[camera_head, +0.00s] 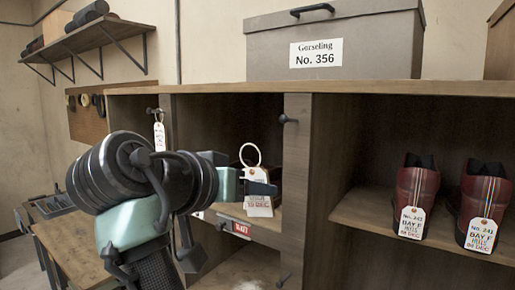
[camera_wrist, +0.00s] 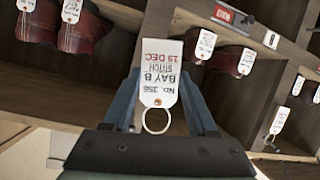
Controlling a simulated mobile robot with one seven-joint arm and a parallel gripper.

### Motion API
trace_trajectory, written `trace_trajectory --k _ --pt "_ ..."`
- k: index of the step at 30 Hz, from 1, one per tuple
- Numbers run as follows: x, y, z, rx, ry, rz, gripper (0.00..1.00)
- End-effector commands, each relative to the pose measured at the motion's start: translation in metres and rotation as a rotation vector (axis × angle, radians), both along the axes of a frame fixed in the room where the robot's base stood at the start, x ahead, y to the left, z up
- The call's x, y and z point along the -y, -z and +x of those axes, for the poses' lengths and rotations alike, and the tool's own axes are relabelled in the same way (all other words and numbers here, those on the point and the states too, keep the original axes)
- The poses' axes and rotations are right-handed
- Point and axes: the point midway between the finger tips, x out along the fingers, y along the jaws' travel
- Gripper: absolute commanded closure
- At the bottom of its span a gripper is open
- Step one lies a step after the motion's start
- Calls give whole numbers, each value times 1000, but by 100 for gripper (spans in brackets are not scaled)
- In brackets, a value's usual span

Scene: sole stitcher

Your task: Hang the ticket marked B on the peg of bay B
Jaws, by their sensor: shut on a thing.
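My gripper (camera_head: 246,183) is shut on a white ticket (camera_head: 258,205) in front of the shelf unit. In the wrist view, my gripper (camera_wrist: 161,78) has the ticket (camera_wrist: 159,86) between its fingers. It reads upside down "No. 358, BAY B, STITCH, 15 DEC", with its white ring (camera_wrist: 156,121) towards the palm. In the head view the ring (camera_head: 250,155) stands above the fingers. A dark peg (camera_head: 285,120) with nothing on it juts from the divider, right of the ticket and apart from it. I cannot tell which bay this peg belongs to.
Another peg (camera_head: 152,110) at left bears a hanging tag (camera_head: 159,136). A lower peg (camera_head: 284,278) shows on the divider. A red label (camera_head: 242,229) is on the shelf edge. Tagged red boots (camera_head: 412,195) stand at right. A grey box (camera_head: 335,45) sits on top.

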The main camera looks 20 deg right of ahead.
Motion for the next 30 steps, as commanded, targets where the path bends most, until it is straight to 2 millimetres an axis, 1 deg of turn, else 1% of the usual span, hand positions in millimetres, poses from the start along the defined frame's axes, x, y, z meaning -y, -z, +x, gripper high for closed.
trace_trajectory --k 1,3,6,7,9,14,30 --pt "1 -24 -7 3 37 -4 93" --pt "2 -40 -15 -3 84 -6 93" --pt "3 -55 -24 -9 126 -9 93" --pt "4 -57 -26 -11 134 -8 93" --pt "4 -61 -28 -13 145 -9 93" --pt "9 -61 -26 -16 151 -9 93" --pt "34 -58 -6 -17 149 -9 93"
